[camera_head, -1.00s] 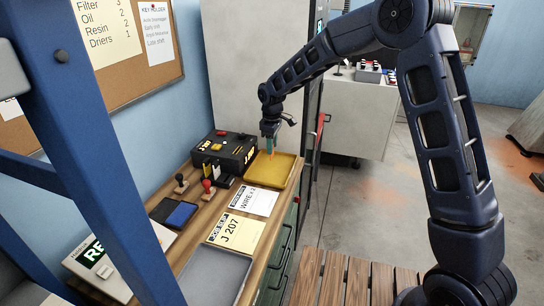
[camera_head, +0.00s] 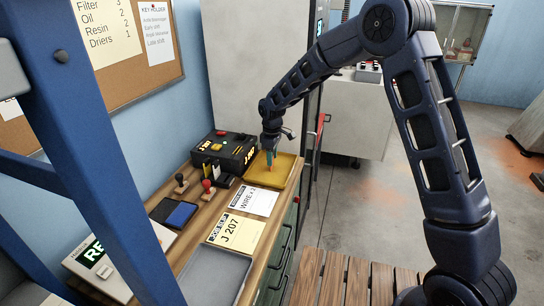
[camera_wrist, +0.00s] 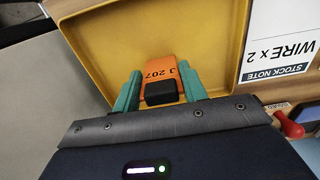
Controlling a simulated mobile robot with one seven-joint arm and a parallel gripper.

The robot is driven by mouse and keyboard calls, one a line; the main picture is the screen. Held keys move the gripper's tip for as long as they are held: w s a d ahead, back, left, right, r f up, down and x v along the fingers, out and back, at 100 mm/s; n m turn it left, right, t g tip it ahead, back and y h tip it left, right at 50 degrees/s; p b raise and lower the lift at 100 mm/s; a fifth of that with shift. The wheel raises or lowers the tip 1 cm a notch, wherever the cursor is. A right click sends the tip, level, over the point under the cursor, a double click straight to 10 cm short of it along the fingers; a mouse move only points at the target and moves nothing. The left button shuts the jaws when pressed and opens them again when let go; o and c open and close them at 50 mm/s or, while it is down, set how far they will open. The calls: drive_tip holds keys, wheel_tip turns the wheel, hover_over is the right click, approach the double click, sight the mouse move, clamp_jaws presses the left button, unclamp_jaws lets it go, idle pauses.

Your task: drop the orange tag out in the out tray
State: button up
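The orange tag (camera_wrist: 160,68) reads "J 207" in the wrist view and has a black block (camera_wrist: 161,93) at its near end. My gripper (camera_wrist: 160,88) has green fingers on either side of the tag and appears shut on it. The tag hangs over the inside of a yellow tray (camera_wrist: 90,62); whether its tip touches the floor of the tray I cannot tell. In the head view my gripper (camera_head: 269,160) points down inside the outline of the yellow tray (camera_head: 281,179), near its left side. No label naming the tray is readable.
A black box (camera_head: 226,152) with buttons stands left of the yellow tray. A stock note (camera_head: 254,201), a J 207 job card (camera_head: 236,233), stamps (camera_head: 207,186), an ink pad (camera_head: 174,213) and a grey tray (camera_head: 215,278) lie nearer on the bench. A tall cabinet (camera_head: 250,60) stands behind.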

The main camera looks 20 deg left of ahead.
drive_tip(key=shift+o, duration=1.3)
wheel_tip(320, 180, up, 12)
drive_tip(key=shift+r, duration=0.2)
